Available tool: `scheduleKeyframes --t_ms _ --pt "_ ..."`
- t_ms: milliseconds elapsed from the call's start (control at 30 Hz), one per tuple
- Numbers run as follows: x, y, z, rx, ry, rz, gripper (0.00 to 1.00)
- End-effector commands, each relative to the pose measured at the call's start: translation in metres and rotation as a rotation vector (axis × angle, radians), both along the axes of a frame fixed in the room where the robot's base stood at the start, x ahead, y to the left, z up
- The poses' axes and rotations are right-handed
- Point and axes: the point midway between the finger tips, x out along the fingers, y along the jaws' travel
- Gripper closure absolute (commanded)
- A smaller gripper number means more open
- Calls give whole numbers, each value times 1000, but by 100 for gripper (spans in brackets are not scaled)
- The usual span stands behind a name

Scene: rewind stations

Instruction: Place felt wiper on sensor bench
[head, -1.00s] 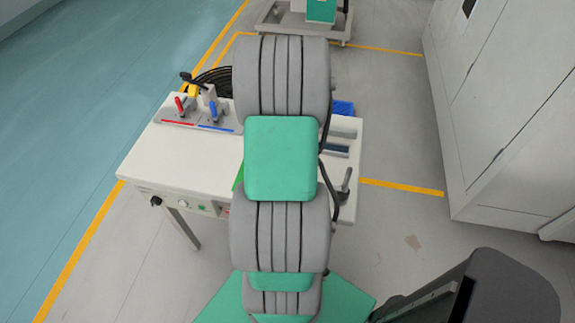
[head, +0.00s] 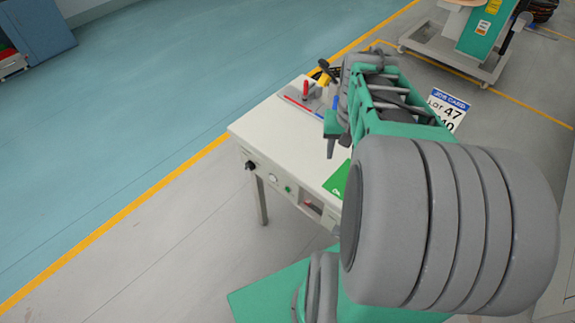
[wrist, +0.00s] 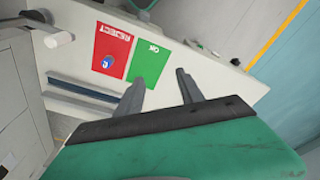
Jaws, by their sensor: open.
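The white bench (head: 290,135) stands ahead with coloured levers at its far edge; its top also fills much of the wrist view (wrist: 205,72). My gripper (head: 337,145) is over the bench top. In the wrist view my gripper (wrist: 160,88) is open, with nothing between its two dark fingers. A green OK patch (wrist: 148,62) and a red REJECT patch (wrist: 113,46) lie on the bench beyond the fingertips. A small blue-and-white round thing (wrist: 107,62) is on the red patch. I cannot make out a felt wiper for certain.
A red lever (head: 305,90) and a yellow one (head: 323,80) stand at the bench's back. A job card (head: 448,108) shows behind my arm. A wheeled grey stand (head: 460,62) is at the back right.

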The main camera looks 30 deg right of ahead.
Motion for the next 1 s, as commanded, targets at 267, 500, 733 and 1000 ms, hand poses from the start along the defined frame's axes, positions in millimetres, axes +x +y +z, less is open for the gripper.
scheduleKeyframes --t_ms 267,500,733,1000 --pt "4 175 29 -50 -168 503 55" --pt "-1 193 30 -49 -188 562 55" --pt "-1 193 30 -50 -187 561 55" --pt "-1 193 30 -50 -187 561 55"
